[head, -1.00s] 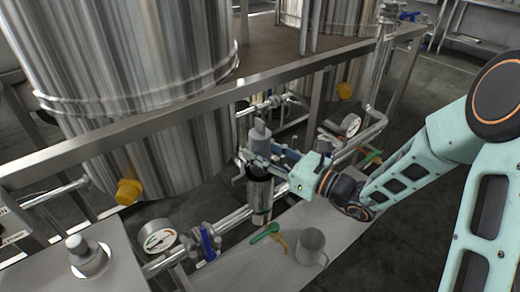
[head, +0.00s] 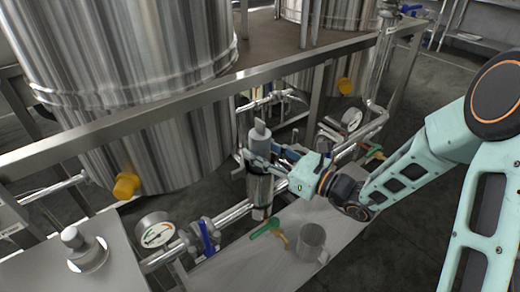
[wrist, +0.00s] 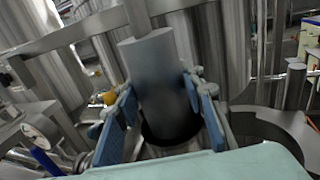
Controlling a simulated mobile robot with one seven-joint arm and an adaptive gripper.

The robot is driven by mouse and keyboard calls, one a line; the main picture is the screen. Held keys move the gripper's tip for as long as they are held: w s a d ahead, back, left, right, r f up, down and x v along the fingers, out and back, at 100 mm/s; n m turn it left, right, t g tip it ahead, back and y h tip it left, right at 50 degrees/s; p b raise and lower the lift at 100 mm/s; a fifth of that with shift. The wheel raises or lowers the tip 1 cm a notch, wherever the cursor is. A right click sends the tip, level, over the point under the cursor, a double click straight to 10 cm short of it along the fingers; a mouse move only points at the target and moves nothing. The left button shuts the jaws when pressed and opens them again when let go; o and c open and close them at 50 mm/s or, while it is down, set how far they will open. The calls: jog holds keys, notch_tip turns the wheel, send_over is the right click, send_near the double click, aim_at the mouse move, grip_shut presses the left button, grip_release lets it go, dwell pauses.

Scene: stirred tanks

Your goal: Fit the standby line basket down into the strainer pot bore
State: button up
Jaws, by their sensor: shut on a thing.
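The basket, a plain grey cylinder with a narrower knob on top (head: 260,143), is upright in my gripper (head: 262,162). In the wrist view the basket (wrist: 158,72) stands between the blue-padded fingers (wrist: 163,118), which are shut on its sides. The strainer pot (head: 260,194) is the shiny steel cylinder directly below. Its dark bore (wrist: 152,136) shows around the basket's lower end in the wrist view. The basket appears lined up over the bore; the fingers and my palm hide part of the rim, and I cannot tell how far its bottom is inside.
A gauge (head: 155,232) and blue valve handle (head: 206,236) are left on the pipe. A steel rail (head: 170,110) runs behind, before large tanks (head: 130,70).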

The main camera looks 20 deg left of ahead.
jog(key=shift+f+b, duration=1)
jog(key=shift+f, duration=0.4)
jog(key=shift+r, duration=0.2)
jog(key=shift+r+p, duration=2.15)
jog(key=shift+r, duration=0.2)
jog(key=shift+f+b, duration=1.8)
jog(key=shift+f, duration=0.75)
jog(key=o, duration=1)
jog(key=shift+c, duration=0.2)
jog(key=o, duration=0.4)
jog(key=shift+f, duration=0.1)
jog(key=shift+s+d, duration=0.1)
jog(key=v, duration=1.1)
jog(key=shift+d+r, duration=0.2)
jog(key=shift+d, duration=0.25)
